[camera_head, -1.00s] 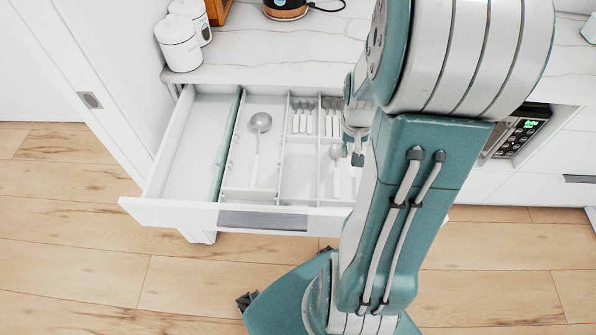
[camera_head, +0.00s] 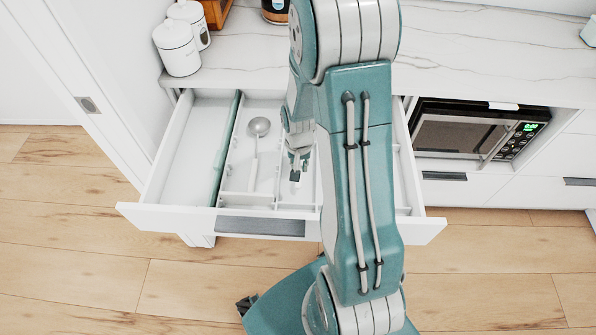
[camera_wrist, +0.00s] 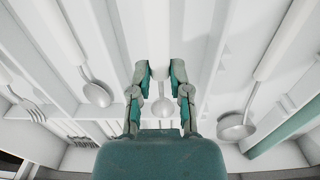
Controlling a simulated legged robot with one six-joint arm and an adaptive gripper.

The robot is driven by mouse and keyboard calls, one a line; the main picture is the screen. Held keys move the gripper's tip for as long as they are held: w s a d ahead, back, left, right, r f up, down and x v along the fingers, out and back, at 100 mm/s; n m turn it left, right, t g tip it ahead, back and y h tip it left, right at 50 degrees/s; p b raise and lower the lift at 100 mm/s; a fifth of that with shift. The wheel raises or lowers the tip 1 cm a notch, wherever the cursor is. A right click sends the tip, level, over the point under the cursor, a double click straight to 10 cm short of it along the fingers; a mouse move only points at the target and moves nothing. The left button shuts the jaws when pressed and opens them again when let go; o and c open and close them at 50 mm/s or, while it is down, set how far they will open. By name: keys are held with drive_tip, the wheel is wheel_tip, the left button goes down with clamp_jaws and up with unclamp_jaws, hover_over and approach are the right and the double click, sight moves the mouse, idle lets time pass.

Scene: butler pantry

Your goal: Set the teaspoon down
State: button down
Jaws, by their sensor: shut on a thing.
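My gripper (camera_head: 296,174) hangs over the middle of the open drawer (camera_head: 262,226). In the wrist view my gripper (camera_wrist: 161,72) has its two fingers a small gap apart, closed on the teaspoon (camera_wrist: 163,106). The teaspoon's small round bowl shows between the fingers; its handle is hard to make out. In the head view the teaspoon cannot be made out. Below is a white organiser with dividers (camera_head: 232,158); the compartment near my gripper looks empty. I cannot tell the gap between the teaspoon and the drawer floor.
A ladle-like large spoon (camera_head: 257,140) lies left of my gripper. In the wrist view another spoon (camera_wrist: 97,93) and a fork (camera_wrist: 32,108) lie on the other side. My arm hides the drawer's right part. White canisters (camera_head: 177,48) stand on the counter; a microwave (camera_head: 470,132) is right.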

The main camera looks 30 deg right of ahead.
wheel_tip(320, 180, down, 3)
drive_tip(key=shift+w+f, duration=0.1)
drive_tip(key=shift+f, duration=0.1)
drive_tip(key=shift+a, duration=0.1)
drive_tip(key=shift+a, duration=0.1)
drive_tip(key=c, duration=0.6)
unclamp_jaws()
drive_tip(key=shift+f, duration=0.1)
